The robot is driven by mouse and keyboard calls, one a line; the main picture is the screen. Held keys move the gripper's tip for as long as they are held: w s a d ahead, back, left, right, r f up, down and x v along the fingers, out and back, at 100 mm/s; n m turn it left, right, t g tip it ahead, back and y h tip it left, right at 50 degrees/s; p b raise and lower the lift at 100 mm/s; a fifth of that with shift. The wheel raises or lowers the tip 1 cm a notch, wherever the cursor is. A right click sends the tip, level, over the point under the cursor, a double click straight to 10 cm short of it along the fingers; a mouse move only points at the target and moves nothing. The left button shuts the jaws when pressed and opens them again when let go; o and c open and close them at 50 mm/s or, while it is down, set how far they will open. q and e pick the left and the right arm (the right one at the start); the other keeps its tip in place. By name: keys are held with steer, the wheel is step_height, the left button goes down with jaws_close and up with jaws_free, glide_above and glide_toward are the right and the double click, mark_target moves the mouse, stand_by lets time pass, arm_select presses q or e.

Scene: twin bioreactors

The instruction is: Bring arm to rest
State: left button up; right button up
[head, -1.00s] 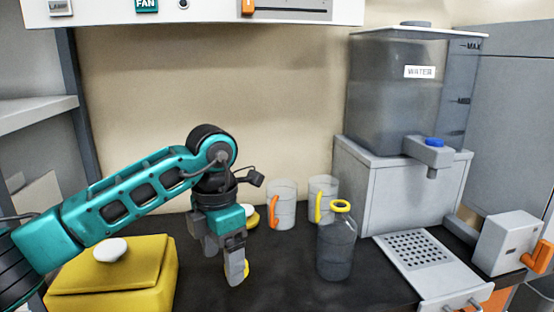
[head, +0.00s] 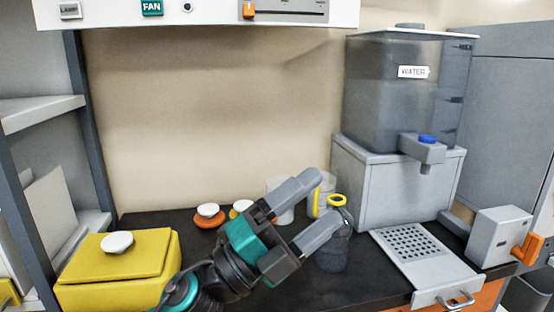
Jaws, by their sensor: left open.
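My left arm comes in from the bottom of the head view. Its gripper (head: 320,205) is open, with two grey fingers spread and pointing up and to the right. Nothing sits in its grip that I can make out. I cannot tell whether a finger touches the bottle. My right gripper is not in view.
A yellow box (head: 112,282) with a white knob stands at the left. Two small lidded items, orange (head: 208,221) and yellow (head: 239,209), sit behind the gripper. A clear yellow-handled vessel (head: 322,192) stands behind the bottle. The water dispenser (head: 400,185) and drip tray (head: 415,255) are at right.

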arm_select(q)
steer(key=w+a+f+n+t+y, duration=0.2)
steer(key=a+f+n+t+y, duration=0.2)
steer(key=a+f+n+y, duration=0.5)
steer(key=w+a+f+n+t+y, duration=0.1)
steer(key=a+f+n+t+y, duration=0.35)
steer(key=a+n+y, duration=0.8)
steer(key=s+a+f+n+g, duration=0.2)
steer(key=s+f+n+g, duration=0.55)
steer(key=f, duration=0.55)
steer(key=s+a+f+g, duration=0.1)
steer(key=s+f+g, duration=0.3)
steer(key=s, duration=0.4)
steer(key=s+a+f+g, duration=0.1)
steer(key=s+f+g, duration=0.2)
steer(key=s, duration=0.5)
steer(key=w+d+f+t+h+p, duration=0.1)
steer(key=w+d+f+t+p, duration=0.1)
steer(key=w+f+t, duration=0.4)
steer(key=shift+w+d+f+t, duration=0.35)
steer(key=shift+w+d+t, duration=0.2)
steer(key=shift+w, duration=0.3)
